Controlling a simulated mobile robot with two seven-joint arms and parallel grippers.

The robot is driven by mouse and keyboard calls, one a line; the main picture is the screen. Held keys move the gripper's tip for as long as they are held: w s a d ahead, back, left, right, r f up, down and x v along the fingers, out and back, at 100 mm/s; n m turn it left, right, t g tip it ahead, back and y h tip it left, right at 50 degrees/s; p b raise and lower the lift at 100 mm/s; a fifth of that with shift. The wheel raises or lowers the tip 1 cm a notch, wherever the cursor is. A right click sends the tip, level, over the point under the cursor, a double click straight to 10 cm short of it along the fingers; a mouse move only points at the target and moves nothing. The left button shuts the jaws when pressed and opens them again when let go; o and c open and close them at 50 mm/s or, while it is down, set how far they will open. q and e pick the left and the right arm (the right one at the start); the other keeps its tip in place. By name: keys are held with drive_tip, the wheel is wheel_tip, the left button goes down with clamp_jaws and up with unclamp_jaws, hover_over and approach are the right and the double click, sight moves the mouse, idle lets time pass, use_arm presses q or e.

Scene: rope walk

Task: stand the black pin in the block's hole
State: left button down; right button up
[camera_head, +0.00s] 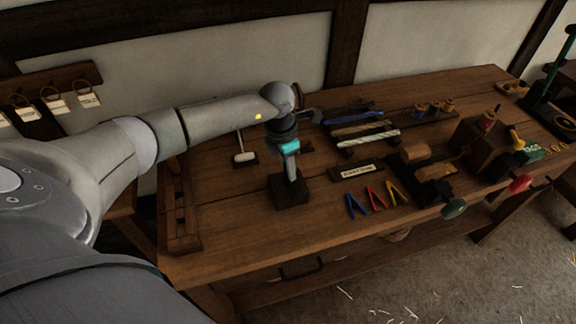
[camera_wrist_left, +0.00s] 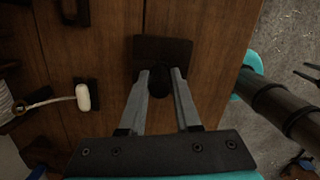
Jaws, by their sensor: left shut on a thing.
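The dark block (camera_head: 291,195) sits on the bench near its front left part. It also shows in the wrist view (camera_wrist_left: 178,47). My left gripper (camera_head: 292,178) points down at the block, with its fingertips close above or at its top. In the wrist view its two fingers (camera_wrist_left: 161,82) are shut on the black pin (camera_wrist_left: 159,84), whose dark rounded end shows between them. The pin's lower part and the block's hole are hidden, so I cannot tell how far the pin is in the hole. My right gripper is not in view.
A white-ended tool (camera_head: 245,157) lies left of the block, and a long wooden rack (camera_head: 181,215) stands at the bench's left end. A name plate (camera_head: 356,171) and blue, red and yellow clips (camera_head: 374,197) lie to the right. The bench front before the block is clear.

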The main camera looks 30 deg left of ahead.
use_arm(q)
drive_tip(key=shift+f+b, duration=0.5)
drive_tip(key=shift+f, duration=0.15)
drive_tip(key=shift+f, duration=0.1)
drive_tip(key=c, duration=0.5)
unclamp_jaws()
drive_tip(key=shift+c, duration=0.2)
wheel_tip(320, 180, up, 15)
drive_tip(key=s, duration=0.1)
drive_tip(key=shift+s+a, duration=0.3)
drive_tip(key=shift+a, duration=0.1)
